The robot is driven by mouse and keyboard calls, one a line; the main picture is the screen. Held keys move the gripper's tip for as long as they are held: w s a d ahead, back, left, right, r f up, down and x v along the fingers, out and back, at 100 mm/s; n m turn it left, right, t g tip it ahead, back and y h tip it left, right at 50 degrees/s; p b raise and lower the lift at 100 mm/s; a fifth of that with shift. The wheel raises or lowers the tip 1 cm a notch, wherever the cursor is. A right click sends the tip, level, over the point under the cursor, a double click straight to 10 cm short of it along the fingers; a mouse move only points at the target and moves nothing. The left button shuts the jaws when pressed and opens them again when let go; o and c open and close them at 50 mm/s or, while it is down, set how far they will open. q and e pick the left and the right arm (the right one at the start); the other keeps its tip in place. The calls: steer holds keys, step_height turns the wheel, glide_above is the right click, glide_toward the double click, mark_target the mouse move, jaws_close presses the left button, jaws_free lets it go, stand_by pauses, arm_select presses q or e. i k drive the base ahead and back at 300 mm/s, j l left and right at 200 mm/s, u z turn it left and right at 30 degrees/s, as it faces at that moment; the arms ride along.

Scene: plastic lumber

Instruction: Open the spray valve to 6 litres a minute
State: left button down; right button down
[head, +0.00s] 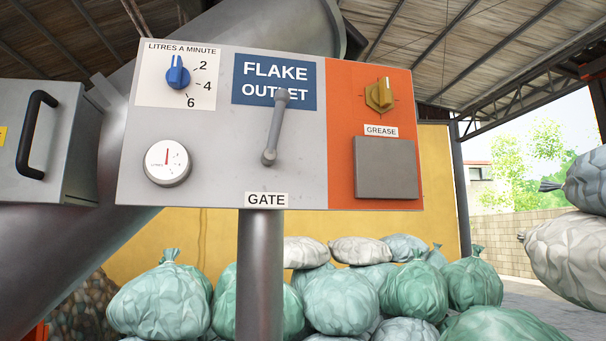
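The spray valve is a blue knob (178,73) on a white plate (150,92) marked "LITRES A MINUTE", at the upper left of a grey panel (215,165) in the head view. Marks 2, 4 and 6 run down its right side. The knob's pale pointer line stands nearly straight up, away from the 6 mark (190,102). Below it is a round white dial (167,162) with a red needle pointing about straight up; its small figures are too small to read. Neither of my grippers shows in this view.
Right of the knob are a grey gate lever (275,128) and a blue "FLAKE OUTLET" sign (252,76). An orange section holds a yellow grease knob (379,95). A grey box with a black handle (36,135) stands left. Filled sacks (340,300) lie behind the post (260,270).

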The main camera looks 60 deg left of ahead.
mark_target(177, 77)
steer(key=u, duration=1.8)
